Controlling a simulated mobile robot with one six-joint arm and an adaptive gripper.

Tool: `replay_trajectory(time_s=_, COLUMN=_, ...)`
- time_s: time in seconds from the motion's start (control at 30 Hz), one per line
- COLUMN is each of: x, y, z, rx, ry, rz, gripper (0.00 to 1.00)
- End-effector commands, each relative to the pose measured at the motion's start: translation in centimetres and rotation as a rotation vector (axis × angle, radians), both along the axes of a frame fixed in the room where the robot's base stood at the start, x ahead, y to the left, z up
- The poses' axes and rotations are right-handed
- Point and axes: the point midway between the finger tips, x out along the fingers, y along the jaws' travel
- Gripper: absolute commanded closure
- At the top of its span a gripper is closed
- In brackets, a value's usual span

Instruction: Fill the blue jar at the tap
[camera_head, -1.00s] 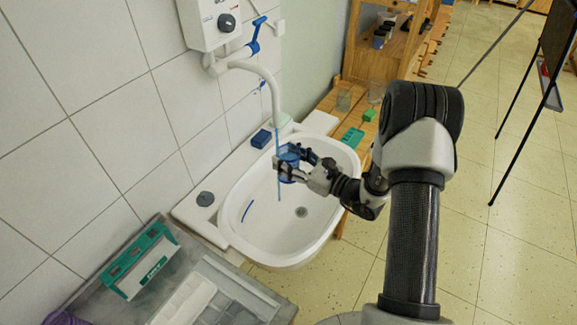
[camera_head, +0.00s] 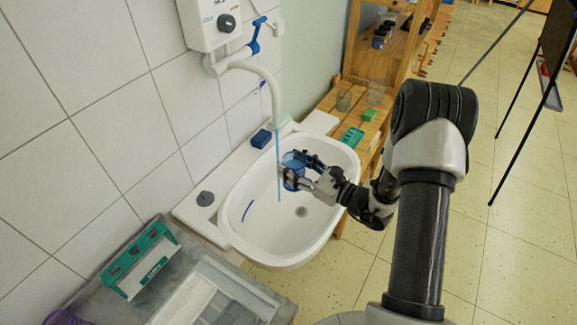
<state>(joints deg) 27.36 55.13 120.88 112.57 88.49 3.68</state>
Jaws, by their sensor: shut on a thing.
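The blue jar (camera_head: 291,164) is see-through and looks upright, held over the far part of the white sink basin (camera_head: 262,232). My gripper (camera_head: 296,172) is shut on the jar from the right, and its fingers cover part of it. The white tap (camera_head: 262,73) curves out from the wall above the basin, with its blue lever (camera_head: 255,36) raised. A thin blue stream of water (camera_head: 278,150) falls from the spout into the basin, just left of the jar. The stream appears to pass beside the jar. I cannot tell the water level inside.
A wooden shelf (camera_head: 355,118) with glass jars and green items stands beyond the sink. A grey counter with a green-fronted rack (camera_head: 140,262) is at lower left.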

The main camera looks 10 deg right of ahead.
Motion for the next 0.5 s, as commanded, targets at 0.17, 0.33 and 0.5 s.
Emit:
replay_trajectory(time_s=0.17, x=-1.4, y=-0.4, z=0.1, rx=0.002, ry=-0.001, rz=-0.001, gripper=0.73)
replay_trajectory(time_s=0.33, x=-2.7, y=-0.7, z=0.0, rx=0.001, ry=-0.001, rz=0.0, gripper=0.73)
replay_trajectory(time_s=0.5, x=-3.5, y=-0.9, z=0.1, rx=0.001, ry=-0.002, rz=0.0, gripper=0.73)
